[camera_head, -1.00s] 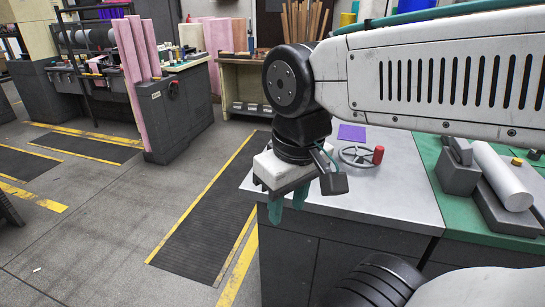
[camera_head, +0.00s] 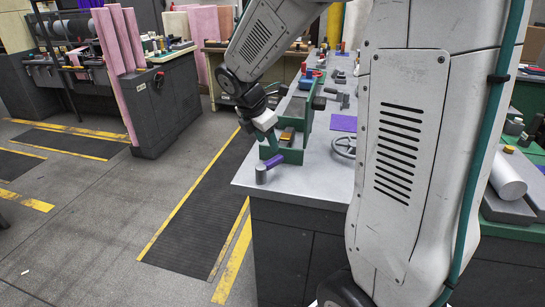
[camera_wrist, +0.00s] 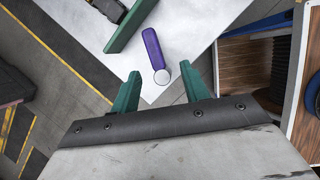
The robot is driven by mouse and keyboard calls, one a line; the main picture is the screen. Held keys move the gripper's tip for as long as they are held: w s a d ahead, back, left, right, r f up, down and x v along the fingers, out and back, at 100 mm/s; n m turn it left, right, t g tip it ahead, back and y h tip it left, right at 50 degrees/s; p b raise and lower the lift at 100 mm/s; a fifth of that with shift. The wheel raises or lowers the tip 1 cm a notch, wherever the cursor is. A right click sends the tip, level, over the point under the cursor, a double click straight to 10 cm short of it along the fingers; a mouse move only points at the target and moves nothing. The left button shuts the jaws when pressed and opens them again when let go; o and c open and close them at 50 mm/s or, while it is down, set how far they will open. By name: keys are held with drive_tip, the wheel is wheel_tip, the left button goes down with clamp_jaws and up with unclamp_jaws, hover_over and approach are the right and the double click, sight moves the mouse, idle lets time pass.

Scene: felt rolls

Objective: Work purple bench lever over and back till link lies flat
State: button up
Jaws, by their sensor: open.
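The purple lever (camera_head: 272,162) lies at the left front corner of the grey bench top (camera_head: 310,180), joined to a round grey pivot (camera_head: 261,174). In the wrist view the lever (camera_wrist: 152,46) points away from me, its pale round end (camera_wrist: 162,77) nearest. My gripper (camera_wrist: 160,70) is open, with its two green fingertips apart on either side of that round end in the picture; nothing is between them. In the head view my gripper (camera_head: 270,138) hangs just above and behind the lever; I cannot tell whether they touch. I cannot make out the link.
A green upright fixture (camera_head: 293,150) with a brass block (camera_head: 287,134) stands right behind the lever. A handwheel (camera_head: 344,146) and a purple sheet (camera_head: 343,123) lie to the right. Open floor with a black mat (camera_head: 205,205) is left of the bench.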

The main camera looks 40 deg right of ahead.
sight(274, 159)
drive_tip(key=shift+w+d+f+n, duration=0.5)
drive_tip(key=shift+w+f+n, duration=0.1)
drive_tip(key=shift+w+f, duration=0.15)
drive_tip(key=x, duration=0.7)
drive_tip(key=shift+f, duration=0.2)
drive_tip(key=shift+s, duration=0.1)
clamp_jaws()
